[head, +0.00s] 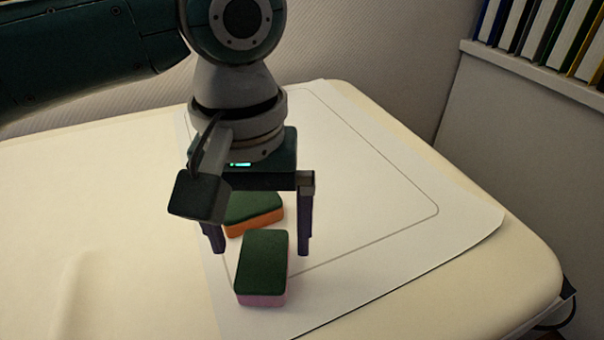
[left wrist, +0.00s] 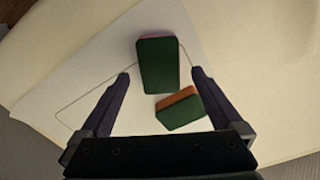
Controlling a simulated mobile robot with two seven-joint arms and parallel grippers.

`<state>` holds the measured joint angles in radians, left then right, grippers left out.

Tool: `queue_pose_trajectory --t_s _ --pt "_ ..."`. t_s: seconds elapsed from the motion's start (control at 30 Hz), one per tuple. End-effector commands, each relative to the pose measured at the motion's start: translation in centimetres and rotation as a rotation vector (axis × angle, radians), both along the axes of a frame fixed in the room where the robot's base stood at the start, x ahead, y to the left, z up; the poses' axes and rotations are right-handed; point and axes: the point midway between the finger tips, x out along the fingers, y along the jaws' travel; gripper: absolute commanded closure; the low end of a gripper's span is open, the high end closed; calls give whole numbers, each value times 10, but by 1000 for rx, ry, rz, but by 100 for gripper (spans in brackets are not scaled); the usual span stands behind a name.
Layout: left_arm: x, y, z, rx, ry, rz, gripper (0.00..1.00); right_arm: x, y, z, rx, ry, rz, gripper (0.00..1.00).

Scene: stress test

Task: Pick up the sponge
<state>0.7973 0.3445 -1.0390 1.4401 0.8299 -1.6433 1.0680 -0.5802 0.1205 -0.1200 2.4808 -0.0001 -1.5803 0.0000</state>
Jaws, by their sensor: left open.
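Two sponges lie on the white sheet. The pink sponge with a dark green top (head: 263,262) is nearer the front in the head view, and it shows in the left wrist view (left wrist: 158,65) beyond the fingertips. The orange sponge with a dark green top (head: 252,208) lies just behind it, partly hidden by my gripper; in the left wrist view it (left wrist: 180,110) is between the fingers, nearer the right one. My left gripper (head: 258,248) is open, pointing down above the sponges, holding nothing. My right gripper is out of view.
The white sheet (head: 400,240) with a thin outline lies on a cream table (head: 100,230) with rounded corners. The sheet is bare right of the sponges. A shelf of books (head: 545,35) is at the upper right, and a wall stands behind the table.

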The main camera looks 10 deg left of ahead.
Motion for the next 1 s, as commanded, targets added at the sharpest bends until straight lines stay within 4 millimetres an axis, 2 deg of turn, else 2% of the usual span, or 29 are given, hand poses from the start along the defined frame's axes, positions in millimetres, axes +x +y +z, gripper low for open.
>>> queue_pose_trajectory --t_s 0.03,0.13,0.43,1.0 --pt "-1 0 -14 2 2 0 0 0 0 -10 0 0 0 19" --pt "-1 0 -26 1 1 0 0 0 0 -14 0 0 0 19" --pt "0 0 -30 0 -1 -1 0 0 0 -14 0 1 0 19" --pt "0 0 -30 0 -1 0 63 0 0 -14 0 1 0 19"
